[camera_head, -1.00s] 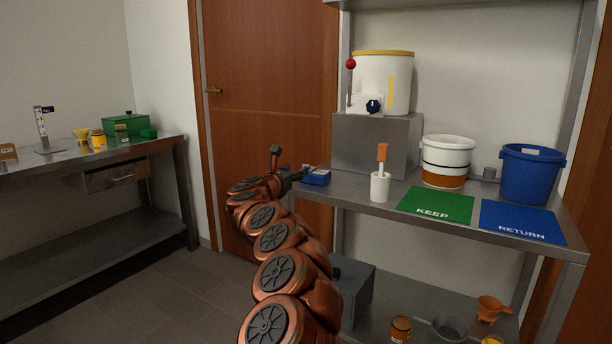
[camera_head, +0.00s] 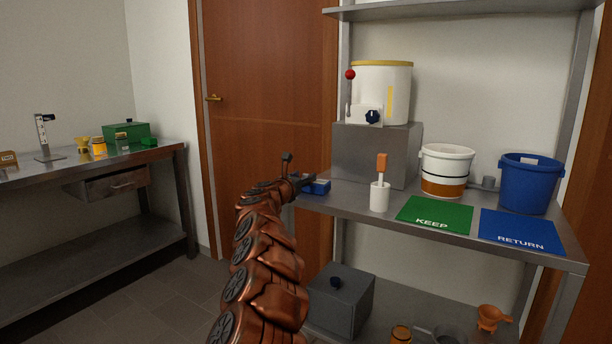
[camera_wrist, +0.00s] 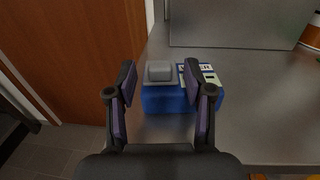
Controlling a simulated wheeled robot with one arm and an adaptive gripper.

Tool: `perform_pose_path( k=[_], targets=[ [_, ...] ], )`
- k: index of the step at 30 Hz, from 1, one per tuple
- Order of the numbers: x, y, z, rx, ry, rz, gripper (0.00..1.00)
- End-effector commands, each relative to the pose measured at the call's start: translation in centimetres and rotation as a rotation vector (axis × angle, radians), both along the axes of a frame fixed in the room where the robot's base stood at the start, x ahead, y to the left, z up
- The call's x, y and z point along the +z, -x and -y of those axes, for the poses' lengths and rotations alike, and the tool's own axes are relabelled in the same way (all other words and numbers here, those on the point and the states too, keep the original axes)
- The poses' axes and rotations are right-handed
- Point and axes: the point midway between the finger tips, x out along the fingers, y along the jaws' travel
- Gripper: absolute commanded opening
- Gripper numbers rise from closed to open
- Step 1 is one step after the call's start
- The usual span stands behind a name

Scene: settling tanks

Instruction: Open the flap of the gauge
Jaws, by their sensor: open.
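The gauge looks to be the small blue box (camera_wrist: 172,98) on the metal shelf, with a grey raised block (camera_wrist: 159,71) and a partly hidden printed label (camera_wrist: 201,75) on its top. It also shows in the head view (camera_head: 318,187) at the shelf's left end. My gripper (camera_wrist: 162,80) is open, its two fingers spread over the near part of the box, one toward each side. I see nothing between the fingers but the box below and beyond them. I cannot tell whether the fingers touch it. In the head view my gripper (camera_head: 304,181) is beside the box's left side.
A grey block (camera_head: 375,155) carries a white tank (camera_head: 392,88) behind the box. A white cup with an orange-handled tool (camera_head: 380,197), a green KEEP mat (camera_head: 436,211), a blue RETURN mat (camera_head: 522,230) and two buckets stand to the right. A wooden door (camera_head: 262,100) is behind my arm.

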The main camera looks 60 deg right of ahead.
Motion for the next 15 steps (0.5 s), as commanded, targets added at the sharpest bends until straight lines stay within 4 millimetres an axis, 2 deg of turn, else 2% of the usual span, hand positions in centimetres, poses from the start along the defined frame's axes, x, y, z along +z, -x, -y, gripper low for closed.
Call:
perform_pose_path(
  k=[6,15],
  targets=[
    [0.1,0.0,1.4,-0.004,0.001,-0.003,0.52],
    [0.0,-0.2,2.2,-0.002,0.001,0.000,0.52]
  ],
)
